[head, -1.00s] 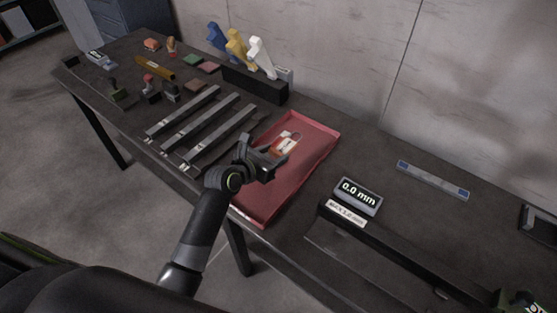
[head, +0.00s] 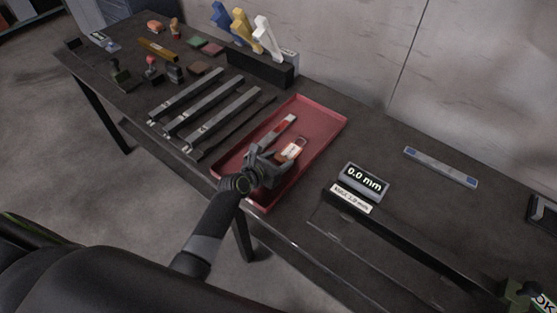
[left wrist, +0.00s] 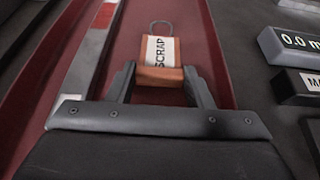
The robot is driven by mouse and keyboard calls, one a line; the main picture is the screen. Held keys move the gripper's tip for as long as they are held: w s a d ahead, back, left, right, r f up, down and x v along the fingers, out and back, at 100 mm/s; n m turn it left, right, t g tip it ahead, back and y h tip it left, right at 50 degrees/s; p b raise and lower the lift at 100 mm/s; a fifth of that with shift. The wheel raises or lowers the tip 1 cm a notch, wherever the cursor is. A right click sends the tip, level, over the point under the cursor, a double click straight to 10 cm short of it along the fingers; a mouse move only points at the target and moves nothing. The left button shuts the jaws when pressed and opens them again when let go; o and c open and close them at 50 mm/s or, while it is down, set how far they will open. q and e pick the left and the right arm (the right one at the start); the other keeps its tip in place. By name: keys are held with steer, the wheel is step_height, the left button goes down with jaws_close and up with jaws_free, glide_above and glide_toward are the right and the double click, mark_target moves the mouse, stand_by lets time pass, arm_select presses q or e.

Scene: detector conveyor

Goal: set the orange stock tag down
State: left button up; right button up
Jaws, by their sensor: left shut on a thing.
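The orange stock tag (head: 293,150) has a white label and a thin wire loop. In the left wrist view the tag (left wrist: 160,74) reads SCRAP. My left gripper (head: 279,161) is shut on its near end, with one finger on each side. The tag is over the red tray (head: 322,116), right of a grey bar with a red patch (head: 280,130). I cannot tell whether the tag touches the tray floor. My right gripper is not in view.
Several dark metal bars (head: 205,108) lie left of the tray. A display reading 0.0 mm (head: 364,180) stands right of it on a long dark gauge. Blue, yellow and white tools (head: 265,35) stand in a holder behind. The tray's far end is clear.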

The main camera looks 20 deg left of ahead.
arm_select(q)
steer(key=shift+f, duration=0.1)
steer(key=o, duration=0.5)
steer(key=shift+f, duration=0.1)
steer(key=o, duration=0.4)
steer(key=shift+o, duration=0.2)
steer(key=shift+r, duration=0.25)
steer(key=p+v, duration=0.1)
steer(key=v, duration=1.1)
steer(key=shift+s, duration=0.1)
